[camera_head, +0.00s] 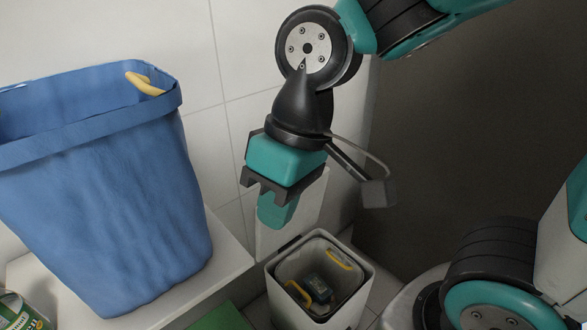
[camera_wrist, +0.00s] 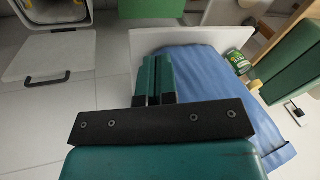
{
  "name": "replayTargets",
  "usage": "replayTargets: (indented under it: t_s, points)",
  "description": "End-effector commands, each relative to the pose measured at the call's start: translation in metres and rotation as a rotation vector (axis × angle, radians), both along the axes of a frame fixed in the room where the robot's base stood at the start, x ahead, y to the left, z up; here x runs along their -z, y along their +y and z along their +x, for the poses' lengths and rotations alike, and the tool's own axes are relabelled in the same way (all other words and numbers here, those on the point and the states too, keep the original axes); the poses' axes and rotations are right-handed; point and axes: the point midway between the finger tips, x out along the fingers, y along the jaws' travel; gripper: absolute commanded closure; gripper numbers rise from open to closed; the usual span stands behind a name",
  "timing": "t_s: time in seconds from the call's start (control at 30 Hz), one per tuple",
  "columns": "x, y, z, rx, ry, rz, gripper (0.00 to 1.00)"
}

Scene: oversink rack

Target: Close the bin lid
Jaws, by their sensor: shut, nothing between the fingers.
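The white square bin (camera_head: 357,303) stands open on the floor in the head view, with a grey inner liner, yellow pieces and a dark teal object inside. A pale upright panel behind the bin, seemingly its raised lid (camera_head: 312,205), is partly hidden by my gripper. In the wrist view the lid (camera_wrist: 62,52) shows at the upper left as a flat white panel with a dark handle (camera_wrist: 47,79); part of the bin (camera_wrist: 87,22) shows above it. My gripper (camera_head: 274,214) is shut and empty, pointing down above and left of the bin opening. Its fingers also show in the wrist view (camera_wrist: 154,78).
A large blue fabric bin (camera_head: 110,190) with a yellow piece (camera_head: 146,85) at its rim stands on a white ledge (camera_head: 225,262) at the left. A green can (camera_head: 20,312) is at the lower left. A tiled wall is behind.

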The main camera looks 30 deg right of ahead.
Motion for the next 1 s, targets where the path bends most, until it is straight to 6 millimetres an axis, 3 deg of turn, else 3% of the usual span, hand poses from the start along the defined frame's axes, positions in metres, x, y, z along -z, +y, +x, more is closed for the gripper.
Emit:
replayTargets:
  t_s: [0.1, 0.23, 0.4, 0.5, 0.7, 1.0]
  points:
    - [-0.008, -0.010, 0.063, 0.201, 0.062, -0.096, 1.00]
    - [0.001, -0.031, 0.144, 0.510, 0.136, -0.231, 1.00]
    - [0.035, -0.061, 0.231, 0.921, 0.203, -0.399, 1.00]
    - [0.061, -0.076, 0.264, 1.130, 0.225, -0.479, 1.00]
    - [0.099, -0.095, 0.295, 1.404, 0.238, -0.574, 1.00]
    - [0.133, -0.105, 0.296, 1.479, 0.240, -0.602, 1.00]
